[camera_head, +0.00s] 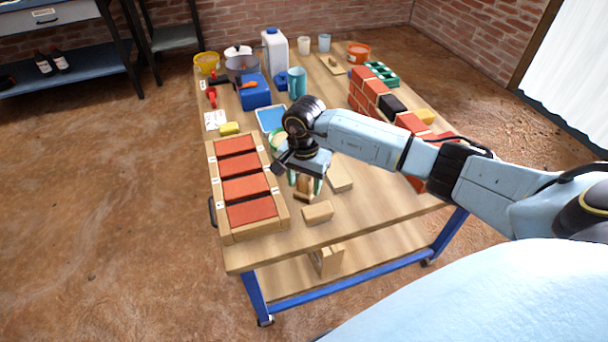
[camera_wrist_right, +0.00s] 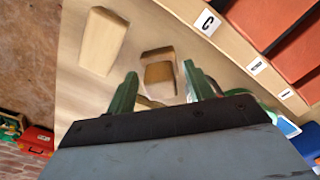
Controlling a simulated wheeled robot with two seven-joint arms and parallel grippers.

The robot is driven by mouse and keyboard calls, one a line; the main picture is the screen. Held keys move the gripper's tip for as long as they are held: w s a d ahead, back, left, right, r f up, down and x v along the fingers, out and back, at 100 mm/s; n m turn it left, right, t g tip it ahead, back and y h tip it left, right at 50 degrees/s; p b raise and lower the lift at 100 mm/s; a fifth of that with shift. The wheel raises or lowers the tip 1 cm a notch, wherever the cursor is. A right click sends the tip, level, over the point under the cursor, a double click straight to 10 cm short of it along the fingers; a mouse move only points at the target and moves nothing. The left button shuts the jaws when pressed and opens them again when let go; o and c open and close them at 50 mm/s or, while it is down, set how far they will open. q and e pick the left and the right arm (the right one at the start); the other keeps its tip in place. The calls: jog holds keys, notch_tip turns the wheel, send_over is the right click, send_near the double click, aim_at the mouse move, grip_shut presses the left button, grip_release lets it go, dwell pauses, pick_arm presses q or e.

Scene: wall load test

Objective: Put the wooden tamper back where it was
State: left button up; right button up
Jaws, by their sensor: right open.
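The wooden tamper seems to be the small two-tone wooden piece (camera_head: 303,190) on the table just below my right gripper (camera_head: 305,179). In the right wrist view this wooden piece (camera_wrist_right: 160,69) shows between and beyond the green fingers of my right gripper (camera_wrist_right: 162,84). The fingers are apart, with nothing visibly clamped between them. The gripper and wrist hide part of the piece in the head view. My left gripper is not in view.
A plain wooden block (camera_head: 318,212) lies nearer the table's front edge, and another (camera_head: 340,178) lies to the right. A labelled wooden tray (camera_head: 283,208) of red bricks stands left. A brick wall (camera_head: 372,91) stands right. Tubs and containers crowd the back.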

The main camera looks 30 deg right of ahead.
aim_at(304, 179)
jog(key=shift+r, duration=0.15)
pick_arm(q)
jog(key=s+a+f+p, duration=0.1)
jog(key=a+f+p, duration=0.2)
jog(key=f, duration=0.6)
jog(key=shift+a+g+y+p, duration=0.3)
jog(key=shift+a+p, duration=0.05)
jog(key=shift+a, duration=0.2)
pick_arm(e)
notch_tip(304, 179, up, 12)
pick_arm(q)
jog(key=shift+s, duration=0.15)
